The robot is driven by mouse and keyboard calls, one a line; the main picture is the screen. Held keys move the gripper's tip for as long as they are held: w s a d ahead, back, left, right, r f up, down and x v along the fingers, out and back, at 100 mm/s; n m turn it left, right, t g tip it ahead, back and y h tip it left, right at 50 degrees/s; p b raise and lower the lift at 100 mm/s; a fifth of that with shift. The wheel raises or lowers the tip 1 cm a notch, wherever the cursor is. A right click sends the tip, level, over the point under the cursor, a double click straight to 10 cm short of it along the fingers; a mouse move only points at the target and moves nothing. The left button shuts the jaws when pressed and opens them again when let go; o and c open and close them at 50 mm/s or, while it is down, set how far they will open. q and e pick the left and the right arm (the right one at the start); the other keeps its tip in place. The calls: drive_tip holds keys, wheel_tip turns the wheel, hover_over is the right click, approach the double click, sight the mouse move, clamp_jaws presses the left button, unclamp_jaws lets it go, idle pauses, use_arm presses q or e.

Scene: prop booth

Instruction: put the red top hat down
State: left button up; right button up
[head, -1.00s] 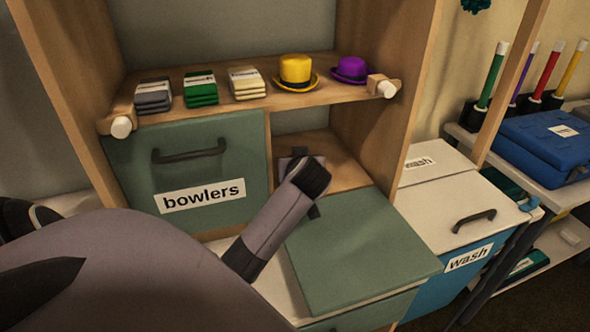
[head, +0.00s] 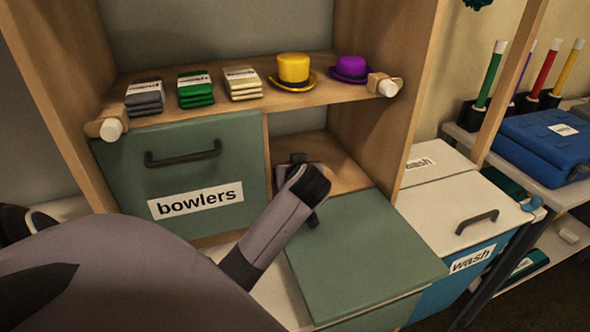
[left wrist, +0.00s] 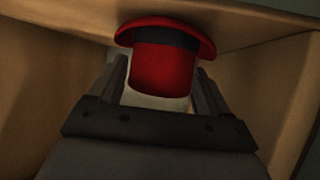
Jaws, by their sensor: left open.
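The red top hat (left wrist: 164,72) with a dark band shows in the left wrist view, its brim at the top of the picture and its crown towards the camera. My left gripper (left wrist: 161,88) is open, with one finger on each side of the crown. I cannot tell whether the fingers touch it. In the head view my left gripper (head: 298,163) is inside the open wooden compartment (head: 340,165) right of the bowlers door. The hat is hidden there behind my arm and gripper. My right gripper is not in view.
Folded cloths, a yellow top hat (head: 293,70) and a purple bowler (head: 350,68) stand on the shelf above. The green bowlers door (head: 200,165) is shut. A green panel (head: 365,250) lies flat in front of the compartment. The wash bin (head: 465,215) stands at right.

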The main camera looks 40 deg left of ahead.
use_arm(q)
drive_tip(key=shift+r, duration=0.25)
drive_tip(key=v, duration=1.2)
drive_tip(key=shift+f, duration=0.15)
